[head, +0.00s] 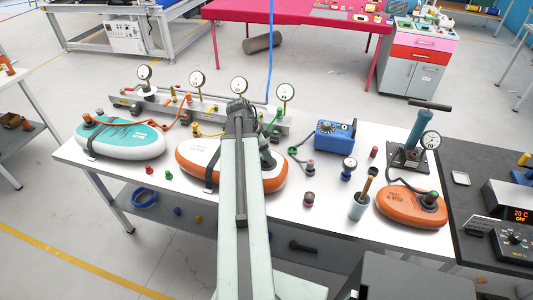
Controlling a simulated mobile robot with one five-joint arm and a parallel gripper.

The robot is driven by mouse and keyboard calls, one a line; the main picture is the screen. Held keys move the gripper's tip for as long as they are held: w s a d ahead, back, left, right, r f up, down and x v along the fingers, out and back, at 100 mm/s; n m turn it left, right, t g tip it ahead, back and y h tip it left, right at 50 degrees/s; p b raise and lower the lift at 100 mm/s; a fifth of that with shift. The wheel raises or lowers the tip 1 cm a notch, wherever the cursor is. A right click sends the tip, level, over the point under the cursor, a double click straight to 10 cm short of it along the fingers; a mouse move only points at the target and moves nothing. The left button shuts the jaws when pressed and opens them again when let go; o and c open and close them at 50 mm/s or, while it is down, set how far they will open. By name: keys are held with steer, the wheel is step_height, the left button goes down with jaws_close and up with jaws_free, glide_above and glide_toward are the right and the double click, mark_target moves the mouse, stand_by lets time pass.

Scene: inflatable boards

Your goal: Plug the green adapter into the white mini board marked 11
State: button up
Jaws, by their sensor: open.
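My gripper (240,104) reaches over the middle of the white workbench, toward the gauge rail. It is open, seen from behind, and its fingertips are hard to make out. My arm covers part of a white-and-orange board (193,158) below it. I cannot read a number 11 on any board. A teal-topped white board (122,135) lies at the left, with an orange hose at its valve. A small green piece (168,174) stands on the bench near its front edge. A green fitting (292,150) shows right of my arm, on a hose. I cannot tell which is the adapter.
A rail (185,108) with several gauges runs along the back. Right of my arm are a blue pump box (335,134), a cup with a brush (359,205), small caps, an orange board (405,207) and a hand pump (412,140). A blue hose hangs above the rail.

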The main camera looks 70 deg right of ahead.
steer(key=p+v, duration=0.7)
steer(key=shift+r, duration=0.35)
